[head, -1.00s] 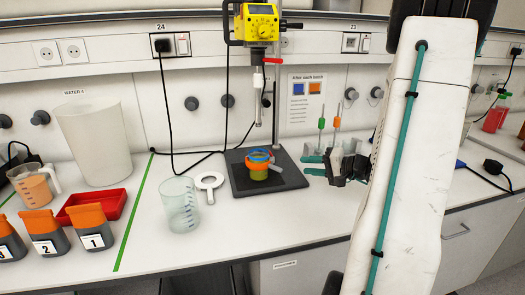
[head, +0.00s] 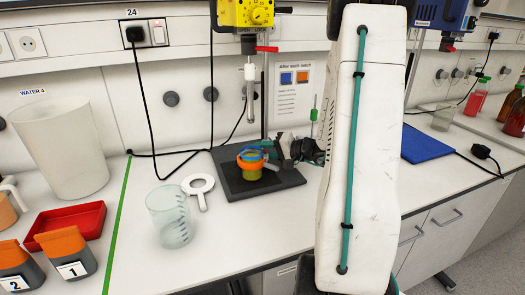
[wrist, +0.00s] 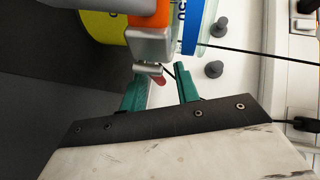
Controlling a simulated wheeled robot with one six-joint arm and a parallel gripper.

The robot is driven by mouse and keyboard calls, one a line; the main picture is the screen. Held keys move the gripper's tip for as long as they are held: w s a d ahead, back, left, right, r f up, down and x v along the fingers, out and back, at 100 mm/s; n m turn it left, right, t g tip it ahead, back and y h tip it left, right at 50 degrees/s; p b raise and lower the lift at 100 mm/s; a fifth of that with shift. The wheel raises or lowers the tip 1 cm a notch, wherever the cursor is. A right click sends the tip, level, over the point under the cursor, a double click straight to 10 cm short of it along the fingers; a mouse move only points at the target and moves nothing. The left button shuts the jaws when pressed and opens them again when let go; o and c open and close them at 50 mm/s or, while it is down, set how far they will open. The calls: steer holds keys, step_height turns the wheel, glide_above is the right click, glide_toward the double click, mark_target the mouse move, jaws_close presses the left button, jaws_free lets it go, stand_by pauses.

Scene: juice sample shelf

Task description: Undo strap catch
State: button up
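A yellow-green cup (head: 253,174) with an orange band around it and a blue ring (head: 251,155) on top stands on the dark stand base (head: 279,185). In the wrist view the orange strap (wrist: 164,12) runs into a grey metal catch (wrist: 152,45) on the cup's side. A small metal lever with a red tip (wrist: 160,81) sticks out from the catch. My gripper (wrist: 163,77) is open, with its two teal fingers either side of the lever's end. I cannot tell whether either finger touches it. In the head view my gripper is just right of the cup, its fingertips hard to make out.
The yellow mixer (head: 250,14) with its shaft hangs above the cup. A red tray (head: 66,226) and numbered pouches are further left. A blue mat (head: 425,144) lies right.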

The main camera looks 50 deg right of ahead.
steer(key=shift+w+a+f, duration=0.1)
steer(key=shift+w+a, duration=0.05)
steer(key=shift+w, duration=0.25)
jaws_close()
